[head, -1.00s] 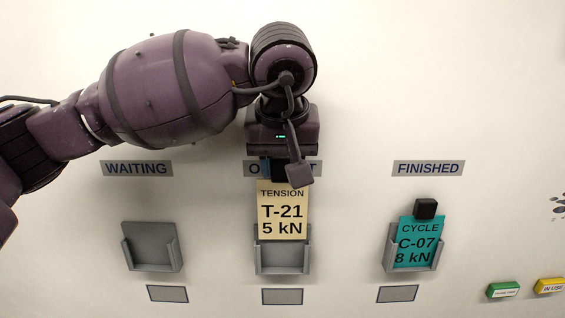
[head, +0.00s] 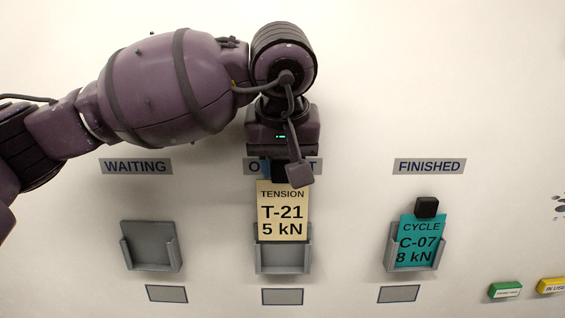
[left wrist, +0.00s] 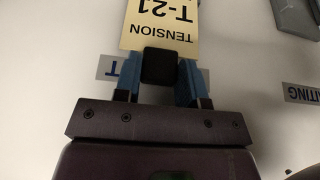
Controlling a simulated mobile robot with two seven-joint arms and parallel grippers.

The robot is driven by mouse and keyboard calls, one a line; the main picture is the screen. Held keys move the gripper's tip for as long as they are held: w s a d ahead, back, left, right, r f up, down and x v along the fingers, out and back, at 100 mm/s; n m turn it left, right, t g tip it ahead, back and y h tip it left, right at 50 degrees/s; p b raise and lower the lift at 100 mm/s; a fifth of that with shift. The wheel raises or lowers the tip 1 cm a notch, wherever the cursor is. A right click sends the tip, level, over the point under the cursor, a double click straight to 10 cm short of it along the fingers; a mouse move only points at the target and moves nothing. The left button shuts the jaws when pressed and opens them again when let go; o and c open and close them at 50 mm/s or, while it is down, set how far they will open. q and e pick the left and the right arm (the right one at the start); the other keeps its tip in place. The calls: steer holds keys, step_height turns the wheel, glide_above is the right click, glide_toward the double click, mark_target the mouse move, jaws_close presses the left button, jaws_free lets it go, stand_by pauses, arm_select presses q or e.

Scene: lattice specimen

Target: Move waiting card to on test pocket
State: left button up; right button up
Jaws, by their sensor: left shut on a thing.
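The cream card (head: 283,212), marked TENSION T-21 5 kN, is upright at the middle grey pocket (head: 283,262), under a label (head: 255,167) partly hidden by my gripper. The card's lower edge is at the pocket's opening. My left gripper (head: 280,172) is shut on the card's dark top tab; in the left wrist view the blue fingers hold the black tab (left wrist: 160,67) from both sides. The waiting pocket (head: 151,246), under the WAITING label (head: 136,166), is empty. My right gripper is not in view.
A teal card (head: 418,240), marked CYCLE C-07 8 kN, sits in the right pocket (head: 440,258) under the FINISHED label (head: 429,166). Small blank plates lie below the pockets. A green block (head: 505,290) and a yellow block (head: 551,286) are at the lower right.

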mark_target(283, 213)
arm_select(q)
steer(key=shift+f+b, duration=1.15)
steer(key=shift+f, duration=0.35)
steer(key=shift+f+b, duration=1.4)
steer(key=shift+f, duration=0.6)
stand_by(0.4)
steer(key=o, duration=0.9)
steer(key=shift+o, duration=0.7)
steer(key=o, duration=0.4)
steer(key=shift+r, duration=0.15)
steer(key=shift+p+v, duration=1.2)
steer(key=shift+v, duration=1.25)
